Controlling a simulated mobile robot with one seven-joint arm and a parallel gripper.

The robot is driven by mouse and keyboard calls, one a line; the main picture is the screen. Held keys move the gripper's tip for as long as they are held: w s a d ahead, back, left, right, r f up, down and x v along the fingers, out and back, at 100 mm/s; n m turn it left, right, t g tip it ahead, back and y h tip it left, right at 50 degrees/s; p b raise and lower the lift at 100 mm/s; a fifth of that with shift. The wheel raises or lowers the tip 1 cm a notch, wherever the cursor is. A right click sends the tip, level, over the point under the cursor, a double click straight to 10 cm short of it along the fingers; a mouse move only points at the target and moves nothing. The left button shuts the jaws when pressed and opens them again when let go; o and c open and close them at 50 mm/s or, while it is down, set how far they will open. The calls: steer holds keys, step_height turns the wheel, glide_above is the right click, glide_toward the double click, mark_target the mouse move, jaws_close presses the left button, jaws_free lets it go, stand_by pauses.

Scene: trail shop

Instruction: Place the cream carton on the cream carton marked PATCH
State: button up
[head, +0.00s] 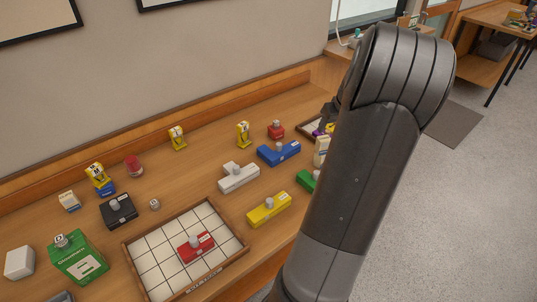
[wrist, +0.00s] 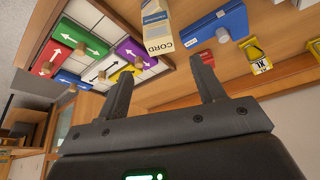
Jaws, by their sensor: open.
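A cream carton marked CORD (wrist: 158,30) stands on the wooden counter in the wrist view, just beyond my gripper (wrist: 163,66). My gripper is open, with its two fingers apart and nothing between them. In the head view a cream carton (head: 321,146) shows beside my arm, which partly covers it. Another cream carton (head: 69,201) stands at the left of the counter; its lettering is too small to read, so I cannot tell whether it is marked PATCH. My gripper is largely hidden behind my arm in the head view.
A tray with coloured arrow blocks (wrist: 85,83) lies near my gripper. Blue (head: 279,153), white (head: 239,178) and yellow (head: 269,209) knobbed blocks stand mid-counter. A white-tiled tray (head: 150,271) holds a red block. A green box (head: 78,260) and a black block (head: 118,211) stand left.

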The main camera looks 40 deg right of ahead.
steer(key=w+a+r+n, duration=0.1)
steer(key=w+a+r, duration=0.15)
steer(key=a, duration=0.65)
steer(key=w+a+r+n, duration=0.1)
steer(key=a+r, duration=0.3)
steer(key=a, duration=0.5)
steer(key=w+a+r+n, duration=0.1)
steer(key=a+r, duration=0.3)
steer(key=a, duration=0.5)
steer(key=s+a, duration=0.7)
steer(key=a, duration=0.4)
steer(key=s+a+r+n+t+y, duration=0.1)
steer(key=s+a, duration=0.7)
steer(key=a, duration=0.3)
steer(key=shift+a+r+n+t+y, duration=0.25)
steer(key=shift+n+t+y, duration=0.05)
